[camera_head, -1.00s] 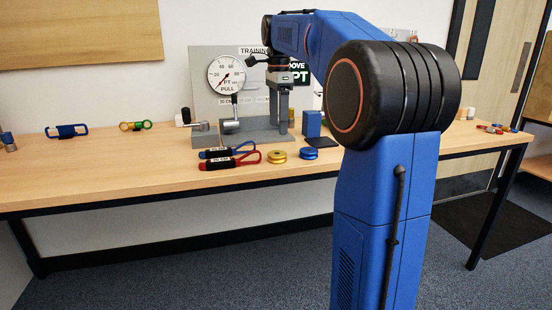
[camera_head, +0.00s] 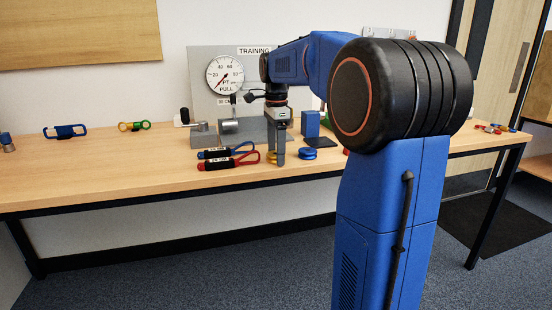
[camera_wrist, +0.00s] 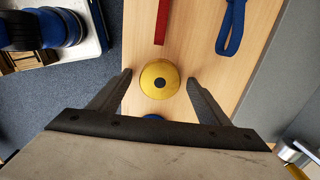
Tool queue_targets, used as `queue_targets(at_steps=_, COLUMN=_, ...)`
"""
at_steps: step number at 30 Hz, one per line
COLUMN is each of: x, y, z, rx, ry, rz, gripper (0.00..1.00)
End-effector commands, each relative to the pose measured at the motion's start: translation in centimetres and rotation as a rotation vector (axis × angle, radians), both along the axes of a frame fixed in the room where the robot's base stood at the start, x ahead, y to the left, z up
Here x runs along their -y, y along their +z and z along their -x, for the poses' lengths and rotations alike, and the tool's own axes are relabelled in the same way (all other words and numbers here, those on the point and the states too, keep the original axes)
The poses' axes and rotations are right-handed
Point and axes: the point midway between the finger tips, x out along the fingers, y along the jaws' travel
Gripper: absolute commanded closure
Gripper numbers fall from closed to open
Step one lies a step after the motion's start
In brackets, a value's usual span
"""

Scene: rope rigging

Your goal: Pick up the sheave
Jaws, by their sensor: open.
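The yellow sheave (camera_wrist: 150,82), a round disc with a dark centre hole, lies flat on the bench. In the wrist view it sits between the two spread fingers of my gripper (camera_wrist: 160,76), with a gap on each side. In the head view my gripper (camera_head: 281,155) points down at the bench, and a finger partly hides the yellow sheave (camera_head: 271,156). A blue sheave (camera_head: 307,154) lies just to the right. In the wrist view it shows only partly (camera_wrist: 153,116), above my gripper's body. My gripper is open and holds nothing.
A red-handled sling (camera_head: 232,162) and a blue one (camera_head: 222,152) lie to the left on the bench (camera_head: 100,180). The gauge stand (camera_head: 224,75) rises behind. A blue block (camera_head: 310,123) and a dark pad (camera_head: 321,142) are behind the blue sheave.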

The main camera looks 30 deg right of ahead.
Motion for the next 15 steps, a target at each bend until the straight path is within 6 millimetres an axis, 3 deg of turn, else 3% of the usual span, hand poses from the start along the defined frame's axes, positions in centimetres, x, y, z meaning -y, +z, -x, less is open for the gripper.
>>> queue_targets(at_steps=5, x=0.00, y=0.01, z=0.00, rx=0.000, ry=0.000, rz=0.000, gripper=0.32)
queue_targets(at_steps=10, x=0.00, y=0.02, z=0.00, rx=0.000, ry=0.000, rz=0.000, gripper=0.72)
queue_targets(at_steps=15, x=-0.01, y=0.04, z=0.00, rx=0.000, ry=0.000, rz=0.000, gripper=0.76)
